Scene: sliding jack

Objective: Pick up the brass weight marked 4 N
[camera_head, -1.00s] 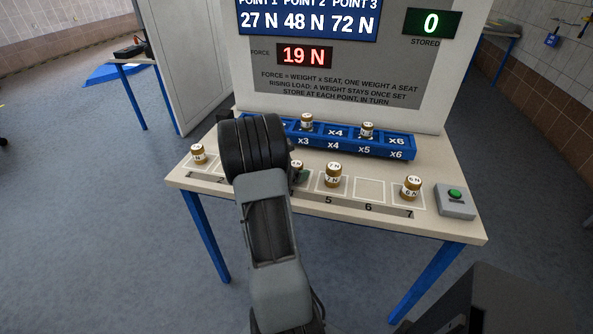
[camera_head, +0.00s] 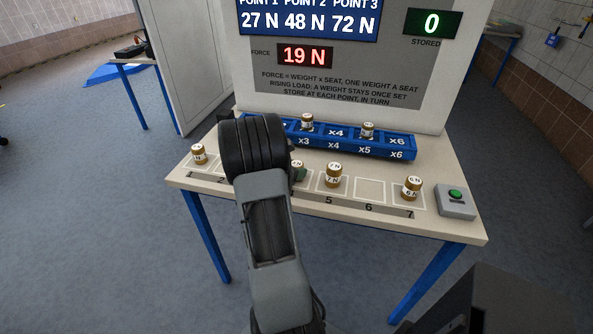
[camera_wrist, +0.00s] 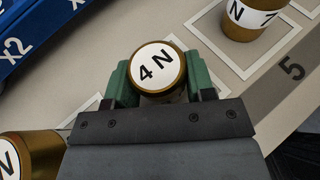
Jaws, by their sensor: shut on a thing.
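The brass weight marked 4 N (camera_wrist: 157,70) sits between the two green fingers of my gripper (camera_wrist: 158,84) in the wrist view, its label facing up. The gripper is shut on it. I cannot tell from the wrist view whether the weight is clear of the table. In the head view my arm covers most of the weight, and part of a green finger of my gripper (camera_head: 299,172) shows beside the arm.
A 7 N weight (camera_head: 333,175) stands to the right, with a 6 N weight (camera_head: 411,188) further right. Another weight (camera_head: 198,154) stands at far left. The blue seat rail (camera_head: 360,146) behind holds two weights. A green button box (camera_head: 456,201) is at the right edge.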

